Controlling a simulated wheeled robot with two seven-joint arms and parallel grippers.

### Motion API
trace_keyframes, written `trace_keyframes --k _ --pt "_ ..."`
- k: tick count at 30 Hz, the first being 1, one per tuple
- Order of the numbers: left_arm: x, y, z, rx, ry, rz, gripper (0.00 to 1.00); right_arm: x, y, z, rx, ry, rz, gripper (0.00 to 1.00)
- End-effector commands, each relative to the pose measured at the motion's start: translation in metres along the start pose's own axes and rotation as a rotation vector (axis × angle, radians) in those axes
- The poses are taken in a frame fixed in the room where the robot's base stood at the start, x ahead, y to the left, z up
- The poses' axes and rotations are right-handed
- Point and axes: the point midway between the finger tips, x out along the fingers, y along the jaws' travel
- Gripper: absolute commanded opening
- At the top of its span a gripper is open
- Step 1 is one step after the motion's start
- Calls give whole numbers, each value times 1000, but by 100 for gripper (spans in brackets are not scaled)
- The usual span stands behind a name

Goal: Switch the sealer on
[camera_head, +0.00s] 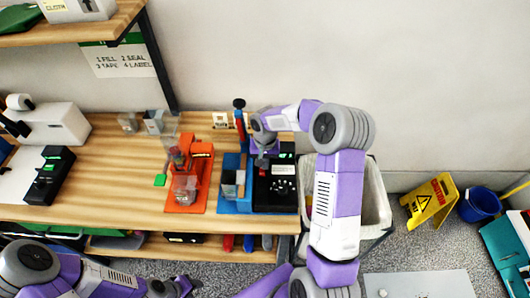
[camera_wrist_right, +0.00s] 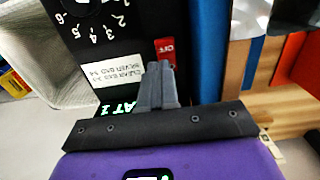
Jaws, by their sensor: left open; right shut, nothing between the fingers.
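The sealer (camera_head: 275,190) is a black box with white markings, standing on the right part of the wooden bench. In the right wrist view its black panel (camera_wrist_right: 92,50) shows dial numbers, a white bag label (camera_wrist_right: 122,68), a green-lit display (camera_wrist_right: 118,107) and a red switch (camera_wrist_right: 165,52) marked OFF. My right gripper (camera_wrist_right: 157,75) is shut and empty, its fingertips close beside the red switch; contact cannot be told. In the head view my right gripper (camera_head: 265,155) is over the sealer's back part. My left gripper (camera_head: 185,286) is open and empty, low in front of the bench.
A grey bin (camera_head: 375,205) stands right of the bench. A yellow wet-floor sign (camera_head: 430,200) and a blue bucket (camera_head: 480,205) stand on the floor.

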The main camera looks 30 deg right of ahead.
Motion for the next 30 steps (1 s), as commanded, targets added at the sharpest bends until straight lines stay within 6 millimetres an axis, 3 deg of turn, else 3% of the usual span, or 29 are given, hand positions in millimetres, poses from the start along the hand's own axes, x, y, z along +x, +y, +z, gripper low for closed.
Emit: trace_keyframes --k 5,9,15,30 --pt "-14 5 1 0 0 0 43 -20 1 -2 1 2 0 0" --pt "-31 12 1 0 0 0 43 -48 2 -5 3 4 -1 0" --pt "-27 10 1 0 0 0 43 -94 2 -13 2 7 -2 0" --pt "-38 14 2 0 0 0 43 -210 2 -29 2 4 -3 0"
